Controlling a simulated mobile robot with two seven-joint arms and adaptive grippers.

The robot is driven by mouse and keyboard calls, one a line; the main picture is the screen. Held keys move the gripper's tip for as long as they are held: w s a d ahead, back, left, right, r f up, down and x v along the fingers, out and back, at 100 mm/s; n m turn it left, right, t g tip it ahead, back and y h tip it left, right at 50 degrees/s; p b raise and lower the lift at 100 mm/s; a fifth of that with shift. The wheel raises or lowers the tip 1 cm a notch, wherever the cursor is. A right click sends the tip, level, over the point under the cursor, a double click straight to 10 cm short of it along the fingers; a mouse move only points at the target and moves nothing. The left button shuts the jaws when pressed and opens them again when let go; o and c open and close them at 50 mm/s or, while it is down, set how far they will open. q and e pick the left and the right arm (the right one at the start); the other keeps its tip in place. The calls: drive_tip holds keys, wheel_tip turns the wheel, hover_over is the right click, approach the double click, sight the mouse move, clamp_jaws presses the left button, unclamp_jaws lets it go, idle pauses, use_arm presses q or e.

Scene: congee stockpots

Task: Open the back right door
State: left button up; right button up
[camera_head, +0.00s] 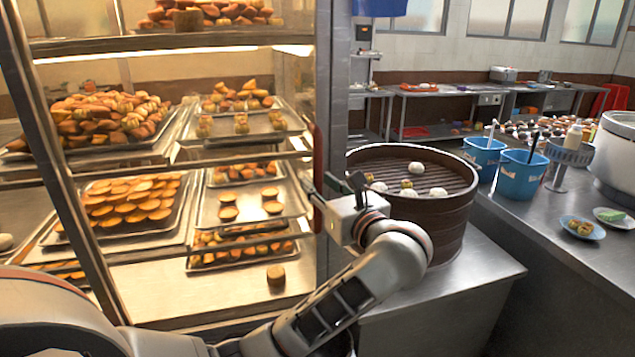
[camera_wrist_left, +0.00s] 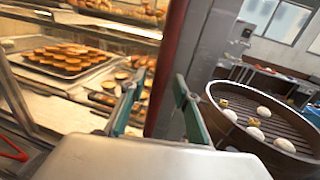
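A glass-fronted pastry case (camera_head: 333,80) fills the left of the head view. A dark red upright handle (camera_head: 318,150) sits by its right edge, and it is a long red bar (camera_wrist_left: 166,70) in the left wrist view. I cannot tell whether the glass panel beside it stands shut. My left gripper (camera_head: 336,186) is at the lower part of the handle. In the wrist view its two teal fingers are apart, with the red bar showing between or just beyond them. I cannot tell if they touch it. My right gripper is out of view.
A round brown steamer (camera_head: 440,215) with buns stands close right of my left gripper on a steel counter (camera_head: 480,285). Blue tubs (camera_head: 520,175) and a white pot (camera_head: 618,160) are further right. Trays of pastries (camera_head: 130,210) fill the case. A slanted metal post (camera_head: 62,165) crosses the left.

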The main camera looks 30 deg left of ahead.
use_arm(q)
drive_tip(key=shift+w+a, duration=0.3)
drive_tip(key=shift+a, duration=0.3)
clamp_jaws()
drive_tip(key=shift+s, duration=0.1)
